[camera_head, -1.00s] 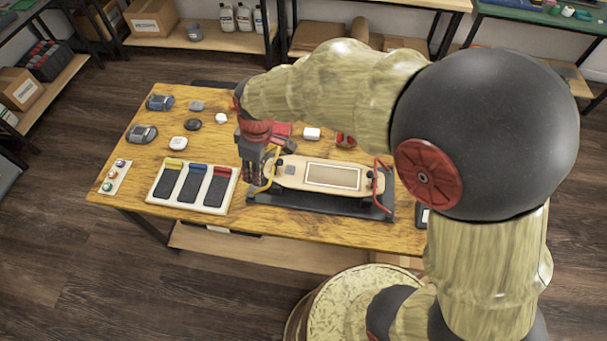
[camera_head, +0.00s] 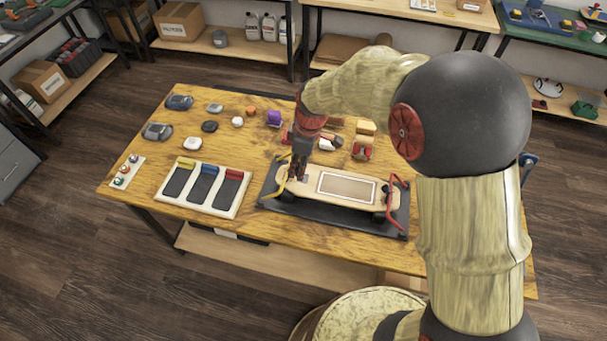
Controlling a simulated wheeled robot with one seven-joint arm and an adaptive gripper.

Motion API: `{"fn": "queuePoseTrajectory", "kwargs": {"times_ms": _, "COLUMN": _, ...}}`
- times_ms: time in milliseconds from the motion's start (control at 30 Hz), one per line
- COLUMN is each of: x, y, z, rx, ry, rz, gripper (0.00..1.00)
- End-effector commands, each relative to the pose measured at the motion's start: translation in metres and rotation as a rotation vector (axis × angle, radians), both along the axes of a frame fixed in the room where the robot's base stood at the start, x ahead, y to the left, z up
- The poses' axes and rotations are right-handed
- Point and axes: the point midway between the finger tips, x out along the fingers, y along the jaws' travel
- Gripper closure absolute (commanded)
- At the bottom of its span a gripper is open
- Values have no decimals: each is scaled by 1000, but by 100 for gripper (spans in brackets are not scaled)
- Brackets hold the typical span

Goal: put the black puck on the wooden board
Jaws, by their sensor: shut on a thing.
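The wooden board (camera_head: 325,187), pale and long with a framed rectangular panel, lies in a black holder (camera_head: 273,206) on the table. A yellow clamp (camera_head: 282,178) is at its left end and a red one (camera_head: 397,185) at its right. My gripper (camera_head: 298,178) points down over the board's left end, just right of the yellow clamp. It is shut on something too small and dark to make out. A black, rounded, puck-like piece (camera_head: 210,126) lies on the table at the upper left, apart from the gripper. I cannot tell whether it is the task's puck.
A white tray (camera_head: 238,207) with three dark slots marked yellow, blue and red stands left of the holder. Several small items, including a purple one (camera_head: 274,118), lie behind. A small panel with round buttons (camera_head: 127,171) is at the left. My arm hides part of the table's right side.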

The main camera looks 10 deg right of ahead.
Motion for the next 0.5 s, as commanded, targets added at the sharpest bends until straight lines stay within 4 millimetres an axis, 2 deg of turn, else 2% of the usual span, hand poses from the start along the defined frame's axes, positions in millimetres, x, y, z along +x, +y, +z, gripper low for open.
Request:
{"fn": "queuePoseTrajectory", "kwargs": {"times_ms": 100, "x": 8, "y": -7, "z": -13, "rx": 0, "ry": 0, "rz": -1, "gripper": 89}}
{"fn": "queuePoseTrajectory", "kwargs": {"times_ms": 367, "x": 16, "y": -15, "z": -27, "rx": 0, "ry": 0, "rz": -1, "gripper": 89}}
{"fn": "queuePoseTrajectory", "kwargs": {"times_ms": 500, "x": 16, "y": -16, "z": -49, "rx": 1, "ry": 2, "rz": -1, "gripper": 89}}
